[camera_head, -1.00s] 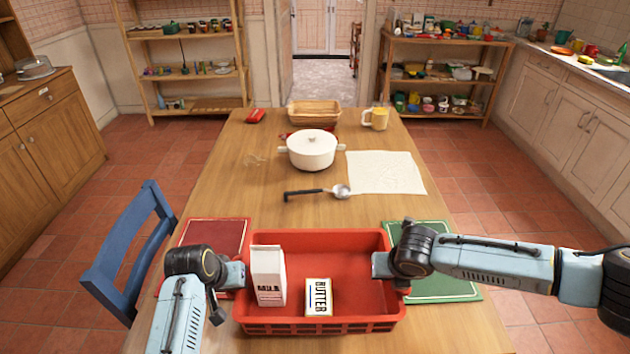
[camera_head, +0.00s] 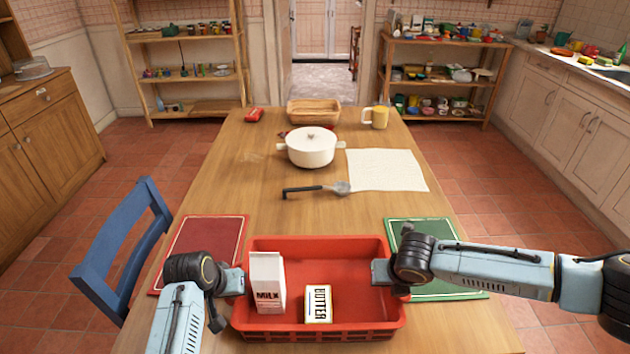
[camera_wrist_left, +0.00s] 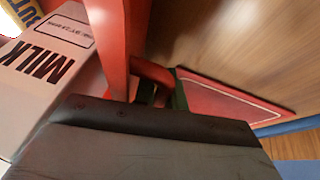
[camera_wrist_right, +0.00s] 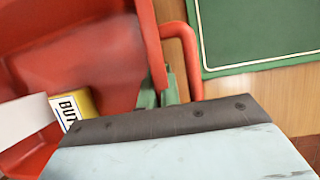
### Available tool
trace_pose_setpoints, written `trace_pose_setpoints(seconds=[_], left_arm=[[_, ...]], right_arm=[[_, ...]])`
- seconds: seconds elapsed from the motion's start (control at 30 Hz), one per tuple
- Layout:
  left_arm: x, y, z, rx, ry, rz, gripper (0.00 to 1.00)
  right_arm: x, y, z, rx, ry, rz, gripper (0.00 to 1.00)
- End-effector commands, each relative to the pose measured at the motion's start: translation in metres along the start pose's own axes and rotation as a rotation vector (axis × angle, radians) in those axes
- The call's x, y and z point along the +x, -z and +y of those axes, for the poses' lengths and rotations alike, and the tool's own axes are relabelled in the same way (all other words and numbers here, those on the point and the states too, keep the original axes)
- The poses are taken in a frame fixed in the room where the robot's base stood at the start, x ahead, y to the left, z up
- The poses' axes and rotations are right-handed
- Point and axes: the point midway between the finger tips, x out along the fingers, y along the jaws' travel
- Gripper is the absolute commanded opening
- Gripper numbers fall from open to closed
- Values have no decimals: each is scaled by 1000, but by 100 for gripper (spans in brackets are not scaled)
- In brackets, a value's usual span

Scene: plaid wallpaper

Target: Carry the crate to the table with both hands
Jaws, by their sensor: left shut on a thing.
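The red crate (camera_head: 320,243) is level at the table's near end, in front of me. It holds an upright milk carton (camera_head: 268,283) and a butter pack (camera_head: 318,304). My left gripper (camera_head: 238,281) is shut on the crate's left side, at the handle seen in the left wrist view (camera_wrist_left: 152,72). My right gripper (camera_head: 381,272) is at the crate's right side. In the right wrist view its fingertips (camera_wrist_right: 160,92) flank the crate wall by the handle; how tightly is unclear. The table (camera_head: 225,195) lies under and beyond the crate. The crate's underside is hidden.
A red mat (camera_head: 207,248) and a green mat (camera_head: 425,228) lie at either side of the crate. Beyond are a ladle (camera_head: 315,190), a white pot (camera_head: 311,148), a cloth (camera_head: 385,170), a mug (camera_head: 376,118) and a basket (camera_head: 314,111). A blue chair (camera_head: 120,250) stands left.

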Motion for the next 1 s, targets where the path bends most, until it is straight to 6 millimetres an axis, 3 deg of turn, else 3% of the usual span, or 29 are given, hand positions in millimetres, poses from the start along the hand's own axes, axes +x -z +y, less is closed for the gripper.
trace_pose_setpoints(seconds=[0.1,0.13,0.3,0.67,1.0], left_arm=[[6,-1,-4,-1,6,4,0],[5,-2,-4,-2,7,0,15],[4,-2,-3,-1,4,0,34],[-3,-1,-2,0,1,2,34],[-60,-1,-2,0,3,5,34]], right_arm=[[6,1,-4,3,6,-3,0],[6,2,-4,3,8,0,7],[5,1,-3,2,5,0,26],[5,2,-1,1,3,0,26],[4,2,-1,0,1,0,26]])
